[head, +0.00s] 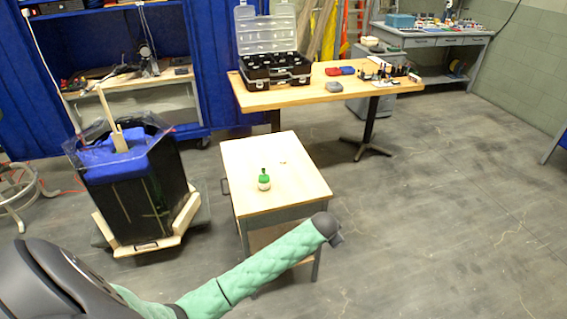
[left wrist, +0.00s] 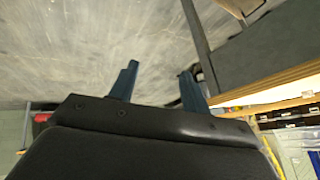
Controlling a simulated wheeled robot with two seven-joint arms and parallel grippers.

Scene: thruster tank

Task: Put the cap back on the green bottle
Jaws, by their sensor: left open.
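The green bottle (head: 264,183) stands upright on the small wooden-topped table (head: 288,199). It has a pale label and a narrow dark green top. My right gripper is not in view.
A tiny reddish speck (head: 283,162) lies on the small table behind the bottle. Behind is a long wooden table (head: 330,95) with an open black case (head: 275,70). A black bin with blue contents (head: 120,160) stands at left. The floor at right is clear.

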